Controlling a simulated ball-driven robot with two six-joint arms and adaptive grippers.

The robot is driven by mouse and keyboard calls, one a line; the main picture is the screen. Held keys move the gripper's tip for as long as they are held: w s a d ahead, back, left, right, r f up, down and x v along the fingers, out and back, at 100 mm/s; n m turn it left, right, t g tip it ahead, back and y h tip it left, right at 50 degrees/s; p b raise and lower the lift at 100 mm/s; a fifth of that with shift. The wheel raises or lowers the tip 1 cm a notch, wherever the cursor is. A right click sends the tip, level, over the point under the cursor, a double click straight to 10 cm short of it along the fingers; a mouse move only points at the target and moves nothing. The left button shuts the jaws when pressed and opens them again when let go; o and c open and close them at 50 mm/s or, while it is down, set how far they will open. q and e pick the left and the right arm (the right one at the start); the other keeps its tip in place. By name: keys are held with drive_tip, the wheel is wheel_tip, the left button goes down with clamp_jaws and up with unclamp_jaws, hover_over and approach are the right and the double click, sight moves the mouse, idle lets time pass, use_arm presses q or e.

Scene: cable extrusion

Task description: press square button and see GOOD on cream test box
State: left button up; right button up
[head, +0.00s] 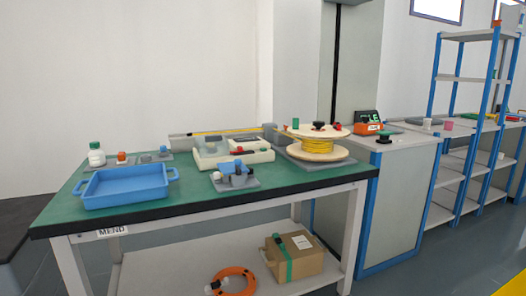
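A cream box (207,158), which looks like the test box, sits towards the back of the green-topped table. It has a grey-green inset, and a dark red part (243,151) lies on its front right. I cannot make out a square button or any readable word on the box at this size. Neither of my grippers is in view.
A blue-and-grey fixture (235,177) stands before the box. A yellow cable spool (318,146) stands right. A carton (295,257) and orange coil (236,275) lie on the lower shelf.

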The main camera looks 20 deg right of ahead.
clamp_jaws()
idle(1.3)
